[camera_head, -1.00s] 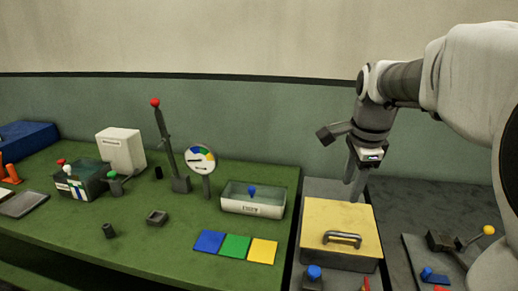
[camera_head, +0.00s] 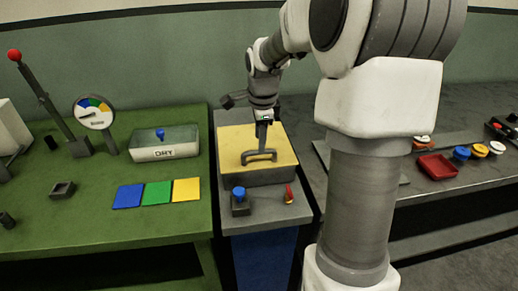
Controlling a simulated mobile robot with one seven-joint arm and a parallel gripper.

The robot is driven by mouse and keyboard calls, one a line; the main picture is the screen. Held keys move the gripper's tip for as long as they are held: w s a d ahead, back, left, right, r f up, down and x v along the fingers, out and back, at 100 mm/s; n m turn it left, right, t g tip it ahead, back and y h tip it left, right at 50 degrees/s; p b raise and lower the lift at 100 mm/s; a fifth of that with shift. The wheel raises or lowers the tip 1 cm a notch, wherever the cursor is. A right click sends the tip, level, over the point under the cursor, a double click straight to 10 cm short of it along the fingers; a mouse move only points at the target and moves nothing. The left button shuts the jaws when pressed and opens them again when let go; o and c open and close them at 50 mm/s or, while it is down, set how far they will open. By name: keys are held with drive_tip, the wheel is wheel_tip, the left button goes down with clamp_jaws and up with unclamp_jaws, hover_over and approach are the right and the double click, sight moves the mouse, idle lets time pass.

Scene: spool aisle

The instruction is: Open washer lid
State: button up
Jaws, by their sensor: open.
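The washer is a box with a flat yellow lid (camera_head: 236,138) and a grey bar handle (camera_head: 259,156) near the lid's front edge. The lid lies shut on the box. My gripper (camera_head: 262,146) points down over the lid, just behind or at the handle. It is open; its fingers are small and partly merge with the handle, so I cannot tell whether they touch it. In front of the lid are a blue button (camera_head: 239,192) and a small red switch (camera_head: 288,193).
A green table on the left holds a white tray labelled DRY (camera_head: 165,153), blue, green and yellow squares (camera_head: 157,193), a gauge (camera_head: 94,112) and a red-knobbed lever (camera_head: 45,95). A grey table on the right holds a red tray (camera_head: 437,166). My arm hides part of it.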

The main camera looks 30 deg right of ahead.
drive_tip(key=shift+w+d+f, duration=0.1)
drive_tip(key=shift+w+f, duration=0.1)
drive_tip(key=shift+f, duration=0.8)
drive_tip(key=shift+w+f, duration=0.2)
drive_tip(key=shift+f, duration=0.75)
clamp_jaws()
